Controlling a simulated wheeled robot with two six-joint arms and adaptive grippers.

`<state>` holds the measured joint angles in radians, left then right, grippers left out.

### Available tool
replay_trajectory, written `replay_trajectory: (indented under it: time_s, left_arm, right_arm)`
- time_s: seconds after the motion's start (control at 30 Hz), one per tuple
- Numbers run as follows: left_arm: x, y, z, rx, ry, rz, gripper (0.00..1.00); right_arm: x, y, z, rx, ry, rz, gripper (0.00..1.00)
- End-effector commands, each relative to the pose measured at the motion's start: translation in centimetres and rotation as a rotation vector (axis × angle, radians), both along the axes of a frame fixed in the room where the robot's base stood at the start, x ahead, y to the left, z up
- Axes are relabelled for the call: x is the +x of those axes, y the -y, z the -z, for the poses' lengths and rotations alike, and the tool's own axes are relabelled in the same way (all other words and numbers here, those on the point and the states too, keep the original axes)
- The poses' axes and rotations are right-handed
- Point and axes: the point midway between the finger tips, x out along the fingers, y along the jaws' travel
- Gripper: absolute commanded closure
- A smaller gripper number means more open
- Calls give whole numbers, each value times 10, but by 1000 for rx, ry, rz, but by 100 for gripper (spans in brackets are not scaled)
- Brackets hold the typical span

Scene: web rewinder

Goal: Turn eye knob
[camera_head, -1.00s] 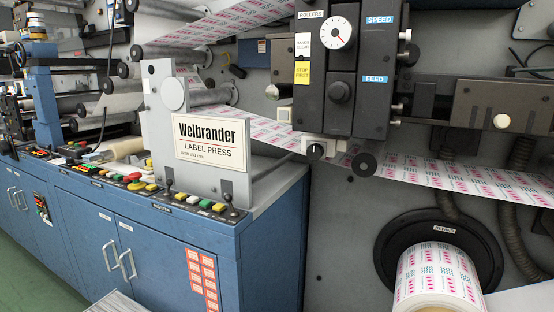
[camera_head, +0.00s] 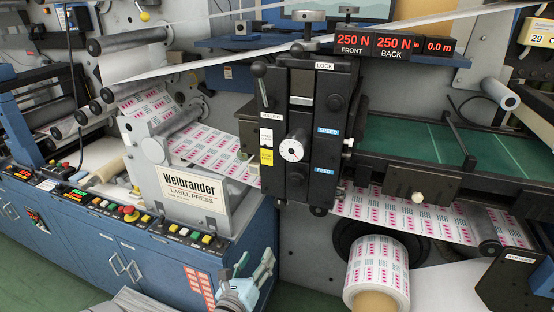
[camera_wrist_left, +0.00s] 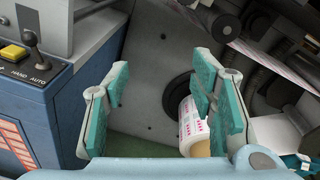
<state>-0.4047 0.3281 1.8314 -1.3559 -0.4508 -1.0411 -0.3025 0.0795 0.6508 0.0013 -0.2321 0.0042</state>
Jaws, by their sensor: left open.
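I cannot tell for sure which knob is the eye knob. A small black knob (camera_head: 318,210) shows at the panel's lower edge. My left gripper (camera_head: 254,262) is low in front of the blue cabinet, open and empty, below and left of the panel. Its teal-padded fingers are spread in the left wrist view (camera_wrist_left: 160,72). A small teal part at that view's lower right may be my right gripper (camera_wrist_left: 303,162).
A printed label roll (camera_head: 377,270) sits right of my left gripper, below the running web (camera_head: 410,215). The blue cabinet (camera_head: 165,262) with buttons and levers on top stands at left. A green table (camera_head: 490,150) lies at right.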

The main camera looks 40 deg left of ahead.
Motion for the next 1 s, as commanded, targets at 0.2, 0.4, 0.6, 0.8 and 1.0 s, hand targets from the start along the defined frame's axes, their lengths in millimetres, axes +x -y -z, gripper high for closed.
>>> replay_trajectory:
  time_s: [0.2,0.4,0.6,0.8,1.0]
  left_arm:
    - [12,4,-69,217,35,42,49]
    - [55,-11,-66,214,36,39,49]
    - [110,-30,-63,210,36,40,49]
    - [138,-40,-62,209,33,40,49]
    - [142,-41,-63,208,32,41,49]
  right_arm:
    - [-10,1,-30,-2,-16,-5,52]
    - [-10,1,-31,-2,-16,-5,52]
    - [-9,1,-28,-2,-16,-5,52]
    - [-9,1,-23,-2,-16,-5,52]
    - [-9,0,-23,-1,-16,-5,52]
